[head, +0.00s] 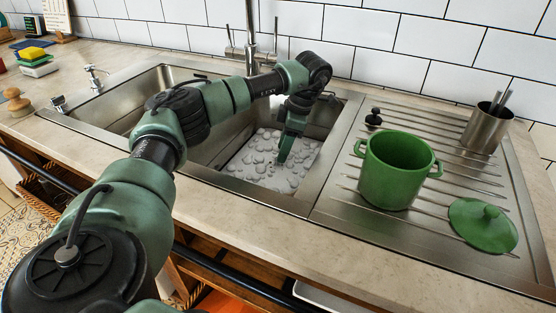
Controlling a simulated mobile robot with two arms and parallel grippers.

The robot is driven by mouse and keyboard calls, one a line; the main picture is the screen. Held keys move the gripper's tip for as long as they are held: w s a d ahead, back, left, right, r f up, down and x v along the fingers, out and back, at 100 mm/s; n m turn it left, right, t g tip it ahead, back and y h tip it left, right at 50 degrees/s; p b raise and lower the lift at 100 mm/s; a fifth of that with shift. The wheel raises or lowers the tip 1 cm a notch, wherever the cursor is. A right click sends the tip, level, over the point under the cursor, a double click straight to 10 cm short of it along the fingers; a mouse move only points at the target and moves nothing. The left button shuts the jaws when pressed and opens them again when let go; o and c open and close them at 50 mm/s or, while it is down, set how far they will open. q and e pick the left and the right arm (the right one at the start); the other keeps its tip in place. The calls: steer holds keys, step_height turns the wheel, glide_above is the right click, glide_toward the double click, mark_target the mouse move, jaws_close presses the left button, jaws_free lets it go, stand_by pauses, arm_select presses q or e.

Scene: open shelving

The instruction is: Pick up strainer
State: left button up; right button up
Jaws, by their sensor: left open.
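My left gripper (283,158) points down into the right basin of the steel sink (313,203), its tips at or just above the grey-white, bubbly surface (262,170) there. It is open, with nothing visible between its fingers. No strainer shows clearly in the basin; the suds and my gripper hide part of it. A small black knobbed piece (373,118) stands on the ribbed drainboard (345,215), right of the basin and apart from my gripper. I cannot tell whether it is the strainer. My right gripper is out of view.
A green pot (393,175) and its green lid (483,226) are on the drainboard. A steel cup (487,128) with utensils stands behind them. The faucet (250,40) rises behind the sink. Sponges (35,58) and a brush (17,102) are at the far left.

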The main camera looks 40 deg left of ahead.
mark_target(278, 164)
arm_select(q)
steer(key=x, duration=0.3)
steer(key=shift+a+f, duration=0.25)
steer(key=shift+f, duration=0.05)
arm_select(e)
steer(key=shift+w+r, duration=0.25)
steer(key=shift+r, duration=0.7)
arm_select(q)
jaws_close()
